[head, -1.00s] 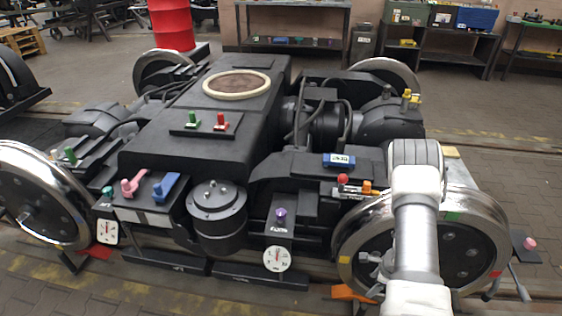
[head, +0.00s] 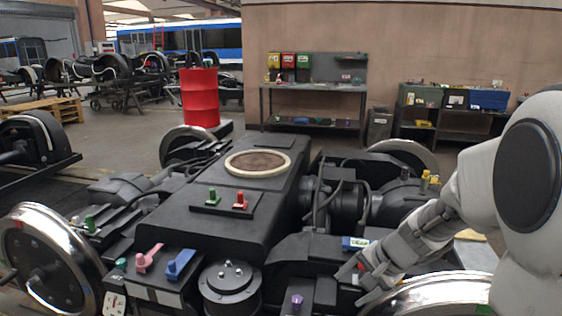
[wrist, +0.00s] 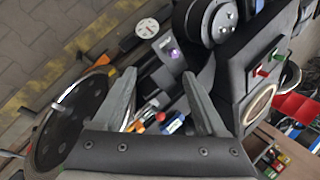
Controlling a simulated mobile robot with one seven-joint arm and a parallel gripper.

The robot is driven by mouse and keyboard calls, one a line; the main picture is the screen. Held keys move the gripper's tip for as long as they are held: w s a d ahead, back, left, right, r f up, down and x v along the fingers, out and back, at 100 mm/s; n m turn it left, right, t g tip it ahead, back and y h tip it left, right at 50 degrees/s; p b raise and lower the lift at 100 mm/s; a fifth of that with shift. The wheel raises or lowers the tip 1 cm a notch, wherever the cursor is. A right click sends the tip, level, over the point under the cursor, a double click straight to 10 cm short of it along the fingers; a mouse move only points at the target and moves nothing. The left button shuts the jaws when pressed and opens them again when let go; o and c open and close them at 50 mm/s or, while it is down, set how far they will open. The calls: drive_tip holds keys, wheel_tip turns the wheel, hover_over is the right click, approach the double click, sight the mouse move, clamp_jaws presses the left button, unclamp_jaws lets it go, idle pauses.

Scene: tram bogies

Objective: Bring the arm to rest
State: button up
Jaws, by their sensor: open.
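My gripper (head: 364,280) is at the lower right of the head view, on my raised, bent arm. It hangs over the front right of the black bogie (head: 205,221), near a small blue display box (head: 356,242). In the wrist view my gripper (wrist: 160,88) shows two grey fingers spread apart with nothing between them touching either one. Beyond the fingers are the blue display box (wrist: 174,124), a red knob (wrist: 160,116) and an orange block (wrist: 139,127). My arm hides part of the bogie's right side in the head view.
The bogie carries a pink lever (head: 148,259), a blue lever (head: 180,263), a green switch (head: 212,196) and a red switch (head: 240,200). A shiny wheel (head: 430,293) is below my arm.

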drive_tip(key=s+a+r+n+t+h, duration=0.1)
drive_tip(key=s+r+n+h, duration=0.1)
drive_tip(key=s+r+n, duration=0.6)
drive_tip(key=s+a+r+n+h, duration=0.15)
drive_tip(key=s+r, duration=0.35)
drive_tip(key=s, duration=0.7)
wheel_tip(320, 180, up, 20)
drive_tip(key=p, duration=2)
drive_tip(key=shift+d+f, duration=0.2)
drive_tip(key=shift+d, duration=0.25)
drive_tip(key=shift+n+h, duration=0.25)
